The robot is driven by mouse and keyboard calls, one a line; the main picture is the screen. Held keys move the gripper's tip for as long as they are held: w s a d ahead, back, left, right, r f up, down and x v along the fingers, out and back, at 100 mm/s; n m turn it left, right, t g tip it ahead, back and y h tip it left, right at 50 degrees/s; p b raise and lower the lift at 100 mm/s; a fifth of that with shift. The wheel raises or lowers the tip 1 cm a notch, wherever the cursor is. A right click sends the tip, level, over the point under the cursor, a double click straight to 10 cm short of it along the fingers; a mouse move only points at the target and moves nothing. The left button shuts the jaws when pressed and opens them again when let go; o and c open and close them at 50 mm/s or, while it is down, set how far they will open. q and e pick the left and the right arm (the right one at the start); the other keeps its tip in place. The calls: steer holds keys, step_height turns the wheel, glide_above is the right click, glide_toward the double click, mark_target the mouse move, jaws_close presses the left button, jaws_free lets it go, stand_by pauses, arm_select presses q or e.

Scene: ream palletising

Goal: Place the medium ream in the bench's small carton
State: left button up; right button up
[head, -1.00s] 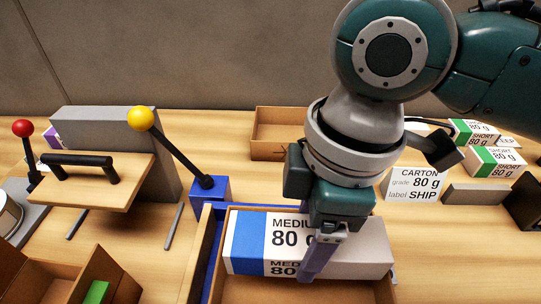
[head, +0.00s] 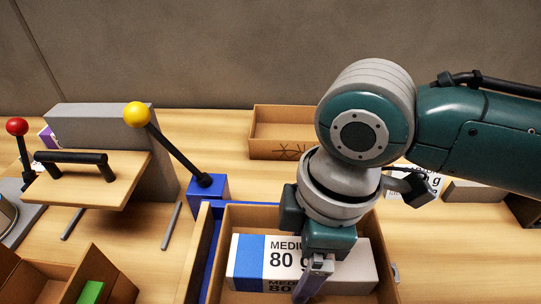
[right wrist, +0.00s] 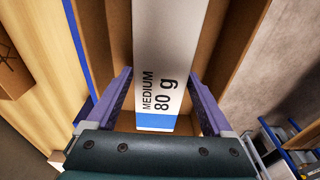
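The medium ream (head: 340,262) is white with a blue end and "MEDIUM 80 g" print. It lies level within the walls of a brown open carton (head: 240,215) set in a blue frame. My right gripper (head: 316,278) reaches down from above, with its fingers at the ream's two long sides, seemingly closed on it. Whether the ream rests on the carton floor is hidden. My left gripper is not in view.
A yellow-knobbed lever (head: 137,115) on a blue block stands left of the carton. A board with a black handle (head: 72,158) and a red-knobbed lever (head: 17,127) are further left. Another open carton (head: 280,151) stands behind. A carton holding something green (head: 90,292) is front left.

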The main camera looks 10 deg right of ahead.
steer(key=shift+o, duration=0.9)
steer(key=shift+r, duration=0.25)
step_height(320, 180, up, 12)
steer(key=d+p, duration=0.1)
steer(key=p, duration=0.1)
steer(key=s+a+f+m+t+y, duration=0.2)
steer(key=s+a+m, duration=0.2)
steer(key=s, duration=0.1)
steer(key=s+d+f+m+h, duration=0.1)
steer(key=s+d+m, duration=0.2)
steer(key=d, duration=0.3)
steer(key=s+d+f+m+t+h, duration=0.1)
steer(key=s+d+m+h, duration=0.1)
steer(key=s+d+m, duration=0.2)
steer(key=shift+s+d+f+m, duration=0.15)
steer(key=shift+d+f+m, duration=0.1)
steer(key=shift+d+m, duration=0.8)
